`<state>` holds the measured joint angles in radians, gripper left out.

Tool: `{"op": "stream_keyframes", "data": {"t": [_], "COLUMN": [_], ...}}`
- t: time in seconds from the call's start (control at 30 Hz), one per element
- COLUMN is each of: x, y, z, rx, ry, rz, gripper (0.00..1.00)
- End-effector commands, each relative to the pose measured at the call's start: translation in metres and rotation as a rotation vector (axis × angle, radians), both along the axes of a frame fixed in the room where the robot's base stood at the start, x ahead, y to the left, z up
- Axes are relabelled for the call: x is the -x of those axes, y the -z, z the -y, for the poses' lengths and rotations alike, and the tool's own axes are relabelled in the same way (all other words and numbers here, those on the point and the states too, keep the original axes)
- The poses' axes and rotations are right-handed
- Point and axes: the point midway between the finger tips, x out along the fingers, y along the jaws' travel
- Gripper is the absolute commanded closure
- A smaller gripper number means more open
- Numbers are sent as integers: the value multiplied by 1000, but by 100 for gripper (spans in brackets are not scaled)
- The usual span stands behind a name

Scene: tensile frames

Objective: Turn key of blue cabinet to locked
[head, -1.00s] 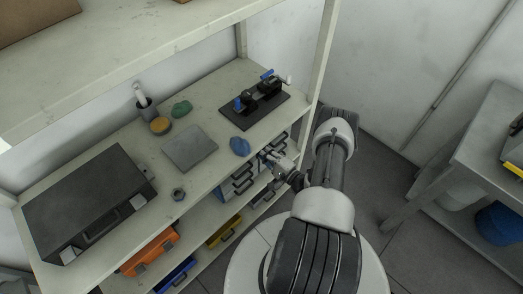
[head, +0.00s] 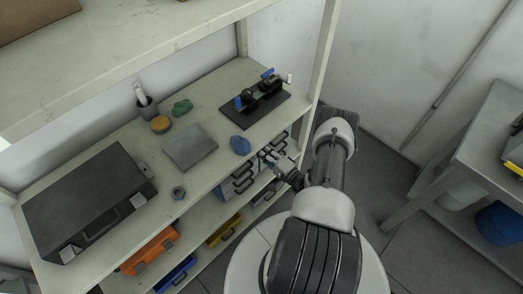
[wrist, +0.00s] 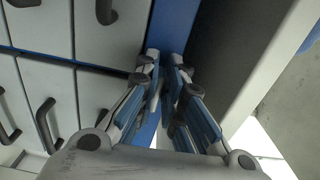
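The blue cabinet (head: 226,190) stands on the shelf below the top board, with pale drawers and dark handles. In the wrist view its blue frame edge (wrist: 166,22) runs between the drawers and a dark gap. My gripper (wrist: 165,62) is at this blue edge with its fingertips close together and a narrow gap between them. In the head view my gripper (head: 268,156) is at the cabinet's right front. I cannot make out the key; the fingers hide the place between their tips. I cannot tell whether they hold anything.
A pale shelf upright (wrist: 262,65) stands close to the right of my gripper. On the top board are a dark case (head: 85,205), a grey plate (head: 190,148) and a black valve fixture (head: 255,108). Orange (head: 150,250) and yellow (head: 224,232) boxes lie lower.

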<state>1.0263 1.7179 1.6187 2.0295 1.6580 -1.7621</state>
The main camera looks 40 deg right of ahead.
Motion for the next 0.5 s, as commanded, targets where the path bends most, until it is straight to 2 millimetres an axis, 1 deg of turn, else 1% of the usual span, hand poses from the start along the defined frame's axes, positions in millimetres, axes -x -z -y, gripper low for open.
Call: {"op": "stream_keyframes", "data": {"t": [0.03,0.27,0.5], "x": [0,0,0], "y": [0,0,0], "z": [0,0,0], "rx": [1,-1,-1], "ry": [1,0,0], "rz": [-1,0,0], "gripper": [88,72,72]}}
